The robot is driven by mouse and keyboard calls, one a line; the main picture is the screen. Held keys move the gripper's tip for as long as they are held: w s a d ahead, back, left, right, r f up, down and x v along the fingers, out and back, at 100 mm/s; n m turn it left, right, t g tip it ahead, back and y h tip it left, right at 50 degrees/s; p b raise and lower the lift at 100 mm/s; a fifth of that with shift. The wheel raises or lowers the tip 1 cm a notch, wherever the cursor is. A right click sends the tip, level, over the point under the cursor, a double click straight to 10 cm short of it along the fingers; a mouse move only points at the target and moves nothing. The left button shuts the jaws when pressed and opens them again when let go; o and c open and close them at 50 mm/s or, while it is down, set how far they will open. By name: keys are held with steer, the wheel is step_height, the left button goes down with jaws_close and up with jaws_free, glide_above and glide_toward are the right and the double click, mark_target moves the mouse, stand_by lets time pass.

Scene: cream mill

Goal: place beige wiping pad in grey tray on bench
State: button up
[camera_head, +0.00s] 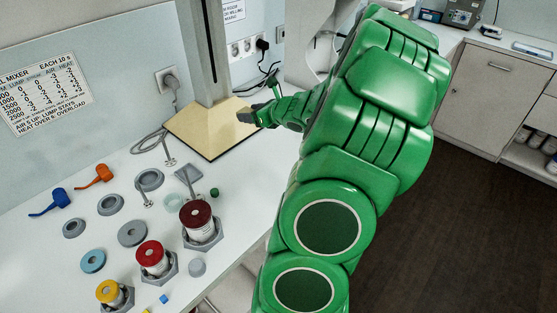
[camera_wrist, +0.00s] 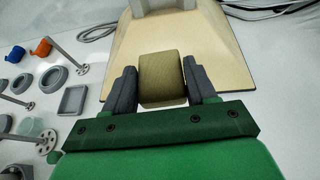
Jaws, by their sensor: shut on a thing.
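The beige wiping pad (camera_wrist: 162,80) is a thick block held between my gripper's two dark fingers (camera_wrist: 162,86) in the wrist view. In the head view my gripper (camera_head: 250,116) is over the beige base plate of the stand; the pad is not clearly seen there. I cannot tell the gap between pad and plate. The grey tray (camera_wrist: 73,100) is small, square and empty in the wrist view, on the bench to the left of my gripper. In the head view the grey tray (camera_head: 190,173) lies in front of the plate, partly covered by a thin upright rod.
The beige base plate (camera_head: 205,138) carries a grey column (camera_head: 202,55). Upright rods (camera_head: 168,150), grey rings (camera_head: 149,180), a dark green cap (camera_head: 214,192) and jars with a dark red lid (camera_head: 196,213), red lid (camera_head: 150,254) and yellow lid (camera_head: 107,291) crowd the bench near the tray.

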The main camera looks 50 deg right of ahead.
steer(key=s+d+f, duration=0.3)
steer(key=s+d, duration=0.3)
steer(key=s, duration=0.6)
steer(key=shift+m+h, duration=0.4)
steer(key=shift+s+d+f, duration=0.1)
steer(key=shift+d+f, duration=0.05)
steer(key=shift+f, duration=1.8)
steer(key=shift+s+d+f, duration=0.1)
steer(key=shift+f, duration=1.8)
steer(key=shift+f, duration=0.1)
steer(key=o, duration=1)
steer(key=shift+s+r, duration=0.25)
steer(key=shift+s, duration=0.05)
steer(key=v, duration=1.1)
steer(key=shift+s, duration=0.2)
steer(key=shift+w+a, duration=0.1)
